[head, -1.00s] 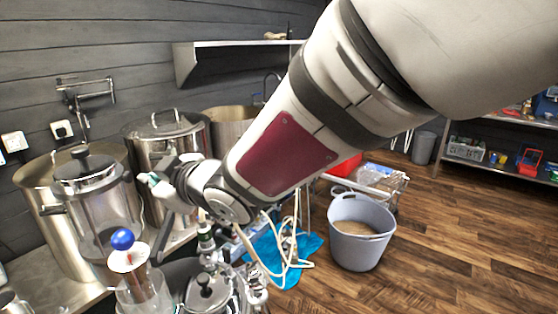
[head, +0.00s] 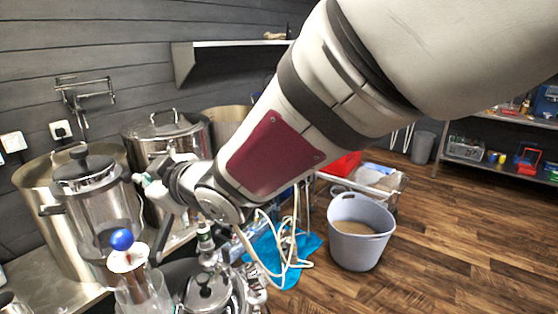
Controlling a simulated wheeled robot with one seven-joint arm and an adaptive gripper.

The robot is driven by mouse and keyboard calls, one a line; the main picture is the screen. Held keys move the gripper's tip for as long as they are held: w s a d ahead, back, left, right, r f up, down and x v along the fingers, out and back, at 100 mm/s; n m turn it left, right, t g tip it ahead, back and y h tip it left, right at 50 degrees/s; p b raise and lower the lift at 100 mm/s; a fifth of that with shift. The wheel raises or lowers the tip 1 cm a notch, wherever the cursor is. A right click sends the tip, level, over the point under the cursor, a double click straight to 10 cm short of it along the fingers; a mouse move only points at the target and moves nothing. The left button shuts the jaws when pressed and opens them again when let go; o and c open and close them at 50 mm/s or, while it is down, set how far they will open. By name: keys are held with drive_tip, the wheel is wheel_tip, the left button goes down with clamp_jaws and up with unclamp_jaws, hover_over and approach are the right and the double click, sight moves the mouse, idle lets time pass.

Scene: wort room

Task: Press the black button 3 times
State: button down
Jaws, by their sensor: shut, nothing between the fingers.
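My gripper (head: 161,236) is at the left of the head view, at the end of my arm, with its dark fingers pointing down beside a glass press. The fingers are small and partly lost against the steel pots, and they look shut with nothing held. I cannot make out a black button for certain. The glass press (head: 108,203) has a black knob (head: 80,152) on its lid, left of my gripper and apart from it. My arm and wrist hide part of the bench behind.
A blue-topped glass vessel (head: 126,256) and a lidded steel pot (head: 208,292) stand close below my gripper. A large lidded steel kettle (head: 150,135) stands behind.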

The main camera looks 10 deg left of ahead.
drive_tip(key=shift+s+a, duration=0.15)
drive_tip(key=shift+a, duration=0.35)
idle(0.4)
drive_tip(key=shift+d, duration=0.1)
drive_tip(key=shift+w+d+b, duration=0.25)
drive_tip(key=shift+d+b, duration=0.15)
drive_tip(key=shift+d, duration=0.4)
drive_tip(key=shift+w+d+b, duration=0.2)
drive_tip(key=shift+d+b, duration=0.05)
drive_tip(key=shift+d, duration=0.55)
drive_tip(key=shift+w+d+b, duration=0.25)
drive_tip(key=shift+d, duration=0.6)
drive_tip(key=shift+w+d+b, duration=0.2)
drive_tip(key=shift+d+b, duration=0.05)
drive_tip(key=shift+d, duration=0.55)
